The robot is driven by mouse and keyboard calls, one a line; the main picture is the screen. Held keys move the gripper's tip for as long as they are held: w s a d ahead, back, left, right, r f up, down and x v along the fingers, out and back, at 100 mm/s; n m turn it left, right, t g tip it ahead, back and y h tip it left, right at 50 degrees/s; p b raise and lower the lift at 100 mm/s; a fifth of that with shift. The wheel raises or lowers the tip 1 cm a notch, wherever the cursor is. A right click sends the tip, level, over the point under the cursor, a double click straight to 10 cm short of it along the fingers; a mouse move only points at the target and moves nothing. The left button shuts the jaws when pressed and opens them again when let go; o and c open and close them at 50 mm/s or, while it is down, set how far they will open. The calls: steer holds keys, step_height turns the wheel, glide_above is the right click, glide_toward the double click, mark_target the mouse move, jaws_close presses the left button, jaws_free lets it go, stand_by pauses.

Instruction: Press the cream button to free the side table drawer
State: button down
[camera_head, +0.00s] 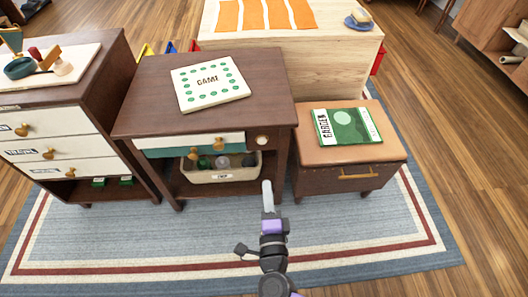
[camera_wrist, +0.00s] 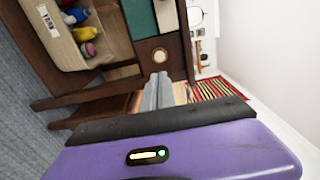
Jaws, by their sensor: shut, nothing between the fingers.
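The side table (camera_head: 150,98) is dark brown wood. Its drawer (camera_head: 173,143) has a cream and teal front with brass knobs. The round cream button (camera_head: 262,140) sits on the table's front frame, right of the drawer. It also shows in the wrist view (camera_wrist: 160,55), just beyond my fingertips. My gripper (camera_head: 267,184) is shut and empty. It is in front of the table, below the button in the head view, and appears apart from it. In the wrist view the closed grey fingers (camera_wrist: 160,84) point toward the button's panel. The drawer's teal front (camera_wrist: 140,18) is partly in view.
A labelled bin (camera_head: 205,174) with several items stands on the shelf under the drawer. A game box (camera_head: 209,83) lies on the table top. A brown leather-topped stool (camera_head: 345,153) stands close right, a drawer cabinet (camera_head: 105,75) left. The rug in front is clear.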

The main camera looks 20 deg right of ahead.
mark_target(263, 142)
steer(key=b+x, duration=0.3)
steer(key=x, duration=1)
steer(key=shift+w+d+f+b, duration=0.1)
steer(key=shift+w+b, duration=0.15)
steer(key=shift+b, duration=0.15)
steer(key=shift+w+d, duration=0.1)
steer(key=shift+w, duration=0.1)
